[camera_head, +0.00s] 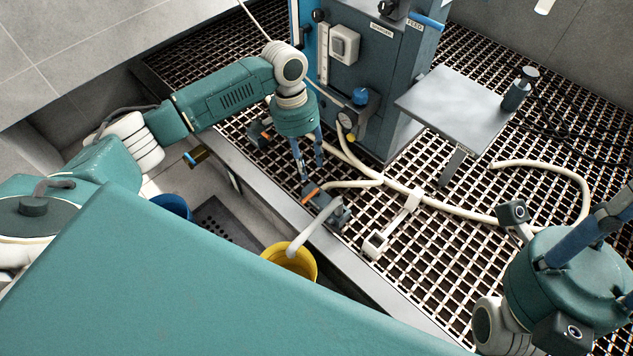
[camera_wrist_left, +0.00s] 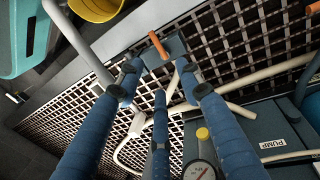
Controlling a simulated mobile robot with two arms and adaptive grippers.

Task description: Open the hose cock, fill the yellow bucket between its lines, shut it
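The hose cock (camera_head: 335,210) has a grey body and a short orange handle (camera_head: 310,194); the handle also shows in the left wrist view (camera_wrist_left: 158,45). A pale spout (camera_head: 312,232) bends from it down over the yellow bucket (camera_head: 291,262). The bucket's rim also shows in the left wrist view (camera_wrist_left: 96,8); its lines and water level cannot be made out. My left gripper (camera_head: 308,178) points down just above the cock, fingers spread; in the left wrist view (camera_wrist_left: 160,78) nothing is between them. My right gripper (camera_head: 596,232) is at the right edge, partly cut off.
A blue machine (camera_head: 385,75) with a gauge stands behind. Another orange-handled cock (camera_head: 262,132) is to the left. Cream hoses (camera_head: 455,209) and a white fitting (camera_head: 375,244) lie on the grating. A grey plate (camera_head: 450,105) stands right of the machine; a blue bucket (camera_head: 173,206) is left.

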